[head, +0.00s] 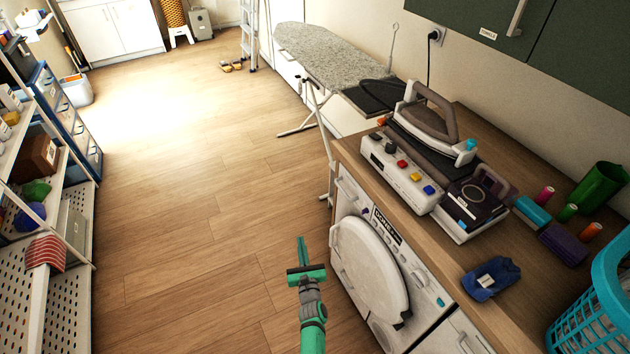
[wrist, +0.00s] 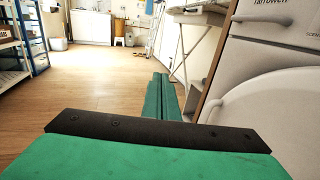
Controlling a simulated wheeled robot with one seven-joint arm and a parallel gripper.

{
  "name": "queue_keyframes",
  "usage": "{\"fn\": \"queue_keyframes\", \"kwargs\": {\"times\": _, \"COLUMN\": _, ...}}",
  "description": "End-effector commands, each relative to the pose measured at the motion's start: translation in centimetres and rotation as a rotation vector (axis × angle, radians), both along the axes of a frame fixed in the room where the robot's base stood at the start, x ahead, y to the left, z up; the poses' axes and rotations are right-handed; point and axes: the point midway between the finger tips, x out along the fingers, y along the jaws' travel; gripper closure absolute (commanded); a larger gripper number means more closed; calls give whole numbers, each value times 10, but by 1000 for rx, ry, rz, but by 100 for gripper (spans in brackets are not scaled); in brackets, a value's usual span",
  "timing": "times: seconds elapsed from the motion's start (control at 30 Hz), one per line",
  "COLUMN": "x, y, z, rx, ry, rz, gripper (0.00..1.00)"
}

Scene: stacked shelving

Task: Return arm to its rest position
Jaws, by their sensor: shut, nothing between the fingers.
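My gripper (head: 302,252) is green and dark grey, at the end of my green arm in the lower middle of the head view. It is shut and empty, over the wooden floor, just left of the white washing machine. In the wrist view the closed green fingers (wrist: 162,98) point ahead across the room, and the washing machine (wrist: 268,100) fills the right side.
The washing machine's round door (head: 368,268) is close on the right, under the wooden counter (head: 428,240) with a steam iron (head: 425,118). An ironing board (head: 330,52) stands beyond. Shelving (head: 18,290) lines the left. The floor (head: 190,230) between is clear.

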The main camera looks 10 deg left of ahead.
Motion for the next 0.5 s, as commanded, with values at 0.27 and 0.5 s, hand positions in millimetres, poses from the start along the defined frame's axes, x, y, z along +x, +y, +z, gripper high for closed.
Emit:
{"fn": "queue_keyframes", "kwargs": {"times": 0.27, "x": -15, "y": -14, "z": -6, "rx": 69, "ry": 31, "rz": -21, "gripper": 100}}
{"fn": "queue_keyframes", "kwargs": {"times": 0.5, "x": -95, "y": -43, "z": -18, "rx": 447, "ry": 175, "rz": -77, "gripper": 100}}
